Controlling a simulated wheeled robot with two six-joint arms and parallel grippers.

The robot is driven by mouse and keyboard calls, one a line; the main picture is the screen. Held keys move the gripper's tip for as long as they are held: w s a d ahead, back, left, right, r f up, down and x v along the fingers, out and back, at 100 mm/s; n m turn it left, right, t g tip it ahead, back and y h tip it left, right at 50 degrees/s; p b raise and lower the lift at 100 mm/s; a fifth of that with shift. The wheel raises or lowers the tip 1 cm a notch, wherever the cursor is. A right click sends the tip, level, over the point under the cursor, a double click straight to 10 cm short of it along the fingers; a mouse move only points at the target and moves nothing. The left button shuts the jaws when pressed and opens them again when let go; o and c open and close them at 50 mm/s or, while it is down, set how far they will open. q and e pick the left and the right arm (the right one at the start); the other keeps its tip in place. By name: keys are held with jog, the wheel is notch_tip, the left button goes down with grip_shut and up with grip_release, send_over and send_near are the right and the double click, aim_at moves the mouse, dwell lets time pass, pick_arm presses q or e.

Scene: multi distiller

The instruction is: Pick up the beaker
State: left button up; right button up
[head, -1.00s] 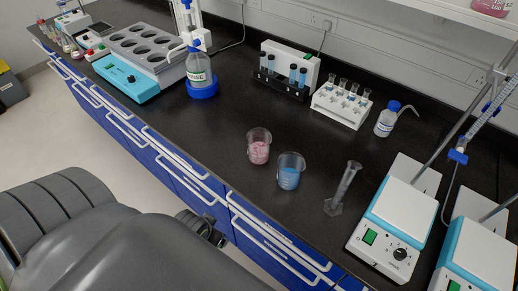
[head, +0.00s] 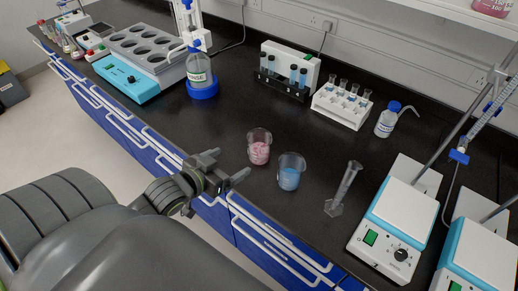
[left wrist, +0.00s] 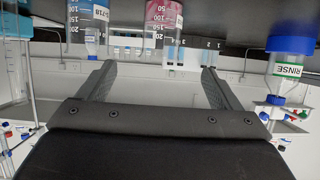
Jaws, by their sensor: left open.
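Two clear glass beakers stand upright on the black bench: a beaker with pink contents (head: 259,152) and, to its right, a beaker with blue liquid (head: 290,176). My left gripper (head: 227,167) is at the bench's front edge, left of the pink beaker and apart from it. Its jaws are open and empty. The left wrist view looks upside down; the blue beaker (left wrist: 87,30) and pink beaker (left wrist: 163,20) show beyond the spread fingers (left wrist: 158,68), partly cut off at the top. My right gripper is not in view.
A graduated cylinder (head: 343,190) stands right of the blue beaker, near a hotplate stirrer (head: 392,222). A test-tube rack (head: 340,108) and a wash bottle (head: 387,122) stand behind. A blue-ringed rinse bottle (head: 200,80) is at the back left. The bench between that bottle and the beakers is clear.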

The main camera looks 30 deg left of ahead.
aim_at(252, 149)
pick_arm(q)
jog(key=x, duration=0.9)
jog(key=shift+w+f+p, duration=0.15)
jog(key=shift+w+p, duration=0.2)
jog(key=shift+w, duration=0.05)
jog(key=shift+p+x, duration=0.3)
jog(key=shift+x, duration=0.45)
jog(key=shift+p+x, duration=0.3)
jog(key=shift+x, duration=1.7)
jog(key=shift+a, duration=0.1)
jog(key=c, duration=1.2)
jog(key=shift+r, duration=0.85)
notch_tip(252, 149, up, 8)
